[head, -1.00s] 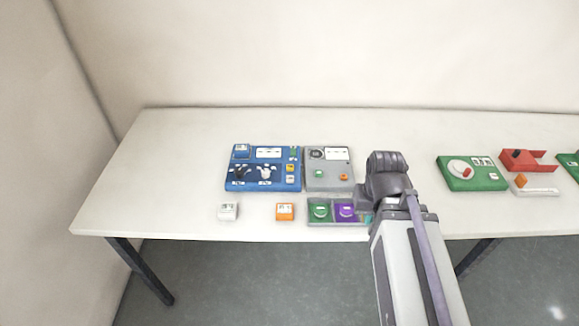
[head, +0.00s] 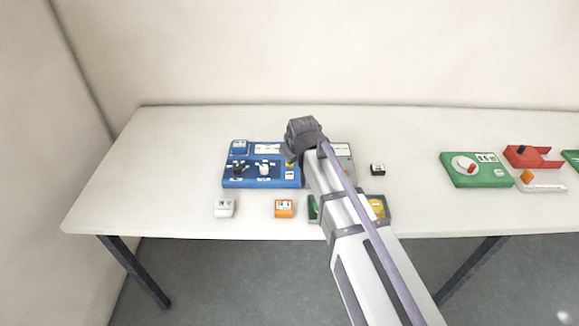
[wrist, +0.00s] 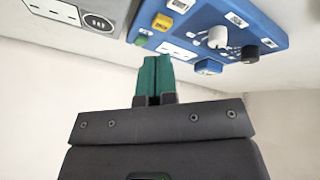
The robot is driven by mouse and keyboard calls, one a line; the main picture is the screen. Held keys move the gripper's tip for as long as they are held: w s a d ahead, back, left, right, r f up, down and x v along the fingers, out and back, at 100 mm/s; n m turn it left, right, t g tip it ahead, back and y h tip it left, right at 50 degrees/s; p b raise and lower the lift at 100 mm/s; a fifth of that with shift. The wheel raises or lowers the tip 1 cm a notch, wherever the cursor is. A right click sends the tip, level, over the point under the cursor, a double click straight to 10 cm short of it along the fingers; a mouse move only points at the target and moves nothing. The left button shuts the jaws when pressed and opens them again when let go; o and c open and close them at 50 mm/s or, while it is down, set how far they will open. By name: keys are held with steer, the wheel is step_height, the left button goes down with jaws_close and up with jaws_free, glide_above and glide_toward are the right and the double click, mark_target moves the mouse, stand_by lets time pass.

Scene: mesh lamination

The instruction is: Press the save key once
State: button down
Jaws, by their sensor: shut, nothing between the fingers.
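The blue panel (head: 235,182) stands on the table left of centre, partly covered by my arm. It bears a black knob, a white knob, white labels and small keys along its right edge. In the wrist view the blue panel (wrist: 262,22) is at the top, with a yellow key (wrist: 162,22), a green key (wrist: 141,41) and a blue block (wrist: 208,66). Key lettering is too small to read, so I cannot tell which is the save key. My gripper (wrist: 154,62) is shut and empty, its green fingertips appearing just below the green key; I cannot tell if they touch anything. The head view hides the fingertips.
A grey panel (head: 346,152) adjoins the blue panel, mostly behind my arm. A white block (head: 224,208) and an orange block (head: 285,208) lie in front. A black block (head: 377,169) and a green panel (head: 455,178) are to the right. The table's left end is clear.

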steer(key=w+a+r+n+t+y, duration=0.1)
steer(key=w+a+r+n+t, duration=0.1)
steer(key=w, duration=0.4)
steer(key=shift+w+a+r+n+t, duration=0.35)
steer(key=shift+r+n+t, duration=0.15)
steer(key=shift+n, duration=0.4)
steer(key=shift+f, duration=0.15)
step_height(320, 180, down, 9)
steer(key=b, duration=0.8)
steer(key=shift+s+b, duration=0.1)
steer(key=shift+b, duration=0.3)
steer(key=shift+f+b, duration=0.3)
steer(key=shift+b, duration=0.1)
